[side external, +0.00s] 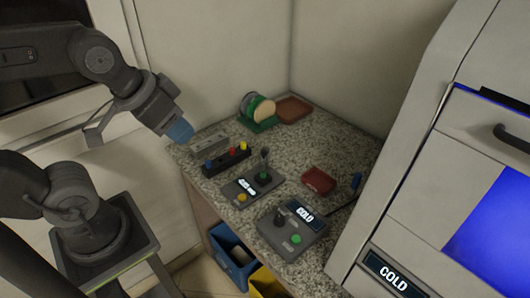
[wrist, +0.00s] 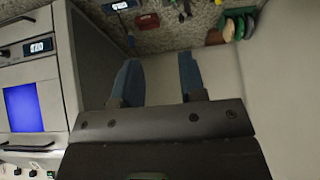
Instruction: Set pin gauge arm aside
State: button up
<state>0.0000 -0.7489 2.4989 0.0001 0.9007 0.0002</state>
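A small dark device with a lit readout (side external: 248,186), a yellow button and an upright black post or lever (side external: 264,160) stands mid-counter. It may be the pin gauge with its arm, but I cannot tell for sure. My gripper (side external: 180,131) is in the air off the counter's left back corner, apart from everything on it. In the wrist view its two blue fingers (wrist: 160,75) are spread with nothing between them. A lit readout (wrist: 120,5) is partly visible at that view's top edge.
The counter (side external: 220,131) also holds a dark rack (side external: 226,162) with coloured knobs, a grey block (side external: 210,143), a green stand with discs (side external: 258,122), a brown tray (side external: 293,109), a red tray (side external: 318,181) and a COLD control box (side external: 291,232). A large machine (side external: 450,150) stands right.

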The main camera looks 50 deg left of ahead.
jog(key=shift+w+r, duration=0.15)
jog(key=shift+w, duration=0.05)
jog(key=shift+c, duration=0.8)
jog(key=shift+m+g, duration=0.6)
jog(key=shift+g, duration=0.3)
jog(key=w, duration=0.2)
jog(key=w+r, duration=0.1)
jog(key=w, duration=0.1)
jog(key=w+r, duration=0.1)
jog(key=w, duration=0.1)
jog(key=shift+r, duration=0.25)
grip_shut()
jog(key=w+m+g, duration=0.2)
jog(key=w+g, duration=0.1)
jog(key=w, duration=0.8)
jog(key=w+d+f+m+g+y, duration=0.1)
jog(key=w+f+g, duration=0.3)
jog(key=w+f, duration=1)
notch_tip(320, 180, down, 3)
jog(key=shift+w+d+r+m+g+y, duration=0.1)
jog(key=shift+w+d+m+g+y, duration=0.25)
jog(key=shift+m+y, duration=0.2)
jog(key=shift+s, duration=0.1)
